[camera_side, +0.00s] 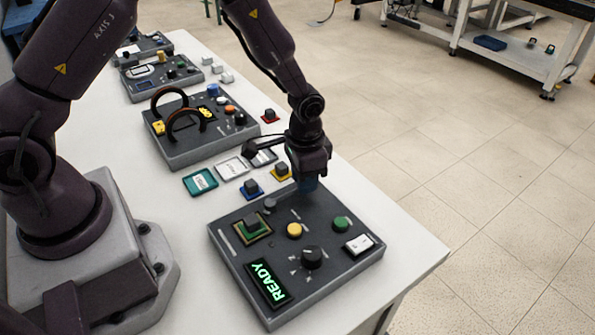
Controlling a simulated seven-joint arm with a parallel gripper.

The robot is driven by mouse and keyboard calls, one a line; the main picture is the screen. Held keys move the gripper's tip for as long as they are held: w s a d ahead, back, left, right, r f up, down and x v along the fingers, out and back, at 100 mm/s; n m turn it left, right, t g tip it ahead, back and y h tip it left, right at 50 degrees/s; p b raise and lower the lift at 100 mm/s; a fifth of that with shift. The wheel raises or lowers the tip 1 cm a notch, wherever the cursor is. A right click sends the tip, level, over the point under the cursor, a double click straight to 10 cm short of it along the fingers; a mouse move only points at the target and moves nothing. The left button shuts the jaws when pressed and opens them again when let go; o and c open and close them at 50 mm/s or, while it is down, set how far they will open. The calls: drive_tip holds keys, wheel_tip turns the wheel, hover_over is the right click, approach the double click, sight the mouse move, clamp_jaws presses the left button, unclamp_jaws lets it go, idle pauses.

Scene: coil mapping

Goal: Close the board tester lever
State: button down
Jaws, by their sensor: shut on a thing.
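The board tester (325,222) is the dark grey panel at the near end of the white table. A green board with a dark block on it (252,227) sits in its socket at the left. Its display (267,284) reads READY in green. My gripper (307,186) points down at the tester's far edge, right of the socket. Its jaws are shut on what appears to be the lever, mostly hidden by the gripper. A blue part shows at the fingertips; I cannot tell whether it is lever or finger. The lever's angle cannot be made out.
The tester also carries a yellow button (294,230), a green button (342,223), a black knob (312,257) and a white switch (359,245). Small blocks and a teal tray (200,181) lie behind it. A panel with two hoops (200,150) stands farther back.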

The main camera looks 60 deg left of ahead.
sight(311, 208)
drive_tip(key=d+m, duration=0.2)
drive_tip(key=m, duration=0.1)
drive_tip(key=shift+s+d, duration=0.2)
drive_tip(key=shift+s+d+m, duration=0.2)
drive_tip(key=shift+d+m, duration=0.2)
drive_tip(key=shift+m, duration=0.35)
drive_tip(key=shift+s+d+m, duration=0.2)
drive_tip(key=shift+d+m, duration=0.2)
drive_tip(key=shift+m, duration=0.35)
drive_tip(key=c, duration=1)
unclamp_jaws()
drive_tip(key=shift+o, duration=0.2)
drive_tip(key=shift+r, duration=0.1)
wheel_tip(311, 208, up, 13)
